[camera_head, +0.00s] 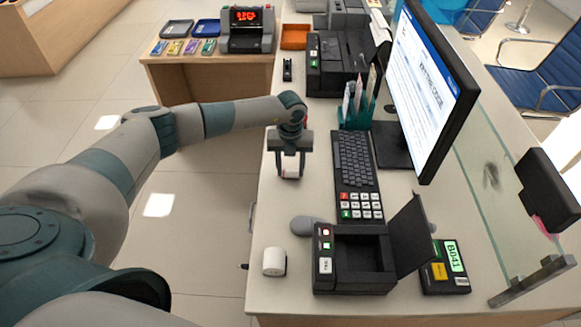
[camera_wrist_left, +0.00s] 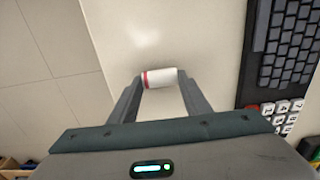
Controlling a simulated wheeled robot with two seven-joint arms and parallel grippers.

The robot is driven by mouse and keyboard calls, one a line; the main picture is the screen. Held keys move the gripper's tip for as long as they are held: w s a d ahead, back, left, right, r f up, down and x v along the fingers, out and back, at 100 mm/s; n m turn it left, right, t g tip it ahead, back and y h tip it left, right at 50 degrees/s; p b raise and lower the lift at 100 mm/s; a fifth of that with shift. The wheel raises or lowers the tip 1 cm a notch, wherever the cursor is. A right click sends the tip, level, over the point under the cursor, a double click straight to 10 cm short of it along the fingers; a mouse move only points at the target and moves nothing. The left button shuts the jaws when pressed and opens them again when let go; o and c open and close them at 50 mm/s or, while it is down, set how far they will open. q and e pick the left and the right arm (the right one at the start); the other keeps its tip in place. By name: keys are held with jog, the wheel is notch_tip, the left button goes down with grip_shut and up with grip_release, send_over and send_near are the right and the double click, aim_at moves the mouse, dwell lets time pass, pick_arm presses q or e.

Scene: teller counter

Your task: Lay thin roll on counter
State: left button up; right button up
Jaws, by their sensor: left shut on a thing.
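The thin roll (camera_wrist_left: 160,78) is white with a red band at one end. In the left wrist view it lies crosswise between the fingertips of my left gripper (camera_wrist_left: 160,82), which is shut on it. In the head view my left gripper (camera_head: 290,165) points down over the counter (camera_head: 265,205), left of the keyboard, with the white roll (camera_head: 290,168) between its fingers. I cannot tell whether the roll touches the counter. A thicker white roll (camera_head: 274,262) stands near the counter's front left. My right gripper is not in view.
A keyboard (camera_head: 355,165), a mouse (camera_head: 305,225) and an open black printer (camera_head: 352,262) stand on the counter. A monitor (camera_head: 430,90) and a teal pen holder (camera_head: 356,115) are farther back.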

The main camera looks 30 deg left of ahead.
aim_at(290, 171)
pick_arm(q)
jog(key=o, duration=1)
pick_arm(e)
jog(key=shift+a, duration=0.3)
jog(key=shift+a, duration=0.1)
pick_arm(q)
jog(key=shift+r, duration=0.65)
notch_tip(290, 171, up, 11)
jog(key=b, duration=0.4)
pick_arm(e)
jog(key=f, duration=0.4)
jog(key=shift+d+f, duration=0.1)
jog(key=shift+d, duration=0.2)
